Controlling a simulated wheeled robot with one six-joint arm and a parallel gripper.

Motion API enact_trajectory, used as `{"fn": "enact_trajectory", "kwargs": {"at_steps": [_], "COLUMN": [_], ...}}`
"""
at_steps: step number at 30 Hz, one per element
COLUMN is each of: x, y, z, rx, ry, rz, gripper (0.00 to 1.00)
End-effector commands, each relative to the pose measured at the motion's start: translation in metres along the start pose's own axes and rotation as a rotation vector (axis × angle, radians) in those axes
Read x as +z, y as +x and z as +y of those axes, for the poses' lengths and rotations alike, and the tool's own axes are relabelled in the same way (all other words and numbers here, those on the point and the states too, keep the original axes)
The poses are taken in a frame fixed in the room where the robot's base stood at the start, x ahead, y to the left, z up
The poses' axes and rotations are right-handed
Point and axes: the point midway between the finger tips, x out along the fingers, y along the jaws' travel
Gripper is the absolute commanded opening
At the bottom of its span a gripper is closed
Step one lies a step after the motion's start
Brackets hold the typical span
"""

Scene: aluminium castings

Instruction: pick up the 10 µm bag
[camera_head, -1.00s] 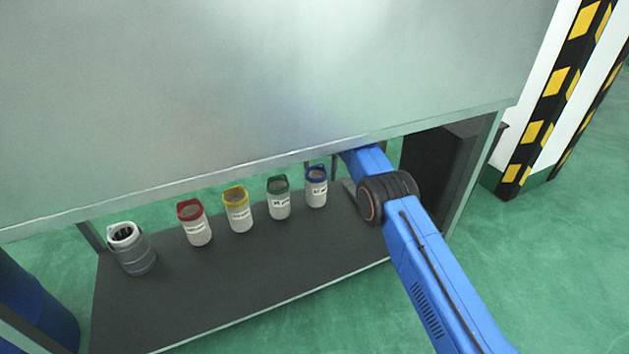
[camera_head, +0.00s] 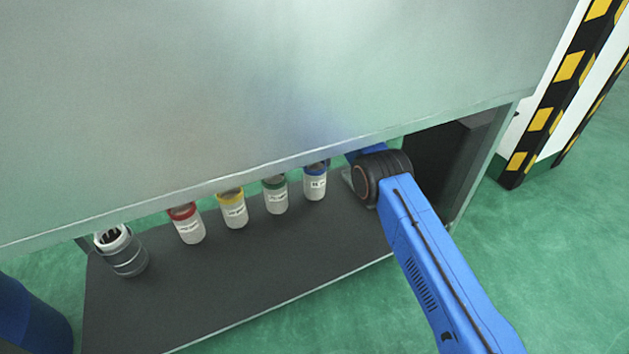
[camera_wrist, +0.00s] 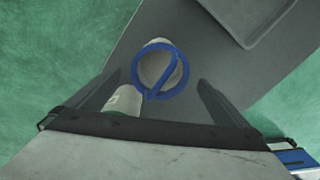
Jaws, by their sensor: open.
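Several white bags with coloured rims stand in a row on the dark lower shelf (camera_head: 240,285): red-rimmed (camera_head: 188,226), yellow-rimmed (camera_head: 234,210), green-rimmed (camera_head: 275,197) and blue-rimmed (camera_head: 315,187). Their labels are too small to read, so I cannot tell which says 10 µm. In the wrist view the blue rim with its diagonal handle (camera_wrist: 163,70) lies between the two fingers of my gripper (camera_wrist: 158,80). The fingers are apart, with a gap to the rim on each side.
A grey canister (camera_head: 125,254) stands at the shelf's left end. The large grey upper panel (camera_head: 260,90) overhangs the row closely. A dark box (camera_head: 440,165) stands at the right. A grey tray (camera_wrist: 250,15) shows in the wrist view.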

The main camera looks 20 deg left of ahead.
Motion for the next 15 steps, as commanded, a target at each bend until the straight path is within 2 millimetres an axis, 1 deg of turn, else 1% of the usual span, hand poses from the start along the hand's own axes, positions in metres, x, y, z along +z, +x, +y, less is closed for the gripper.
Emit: {"fn": "enact_trajectory", "kwargs": {"at_steps": [1,3,10,15], "x": [0.000,0.000,0.000,0.000], "y": [0.009,0.017,0.030,0.052], "z": [-0.001,0.000,0.000,-0.001], "rx": [-0.002,-0.001,-0.001,-0.002], "ry": [0.000,0.000,0.000,0.000], "rz": [0.002,0.001,0.001,0.001], "gripper": [1.00,1.00,1.00,1.00]}}
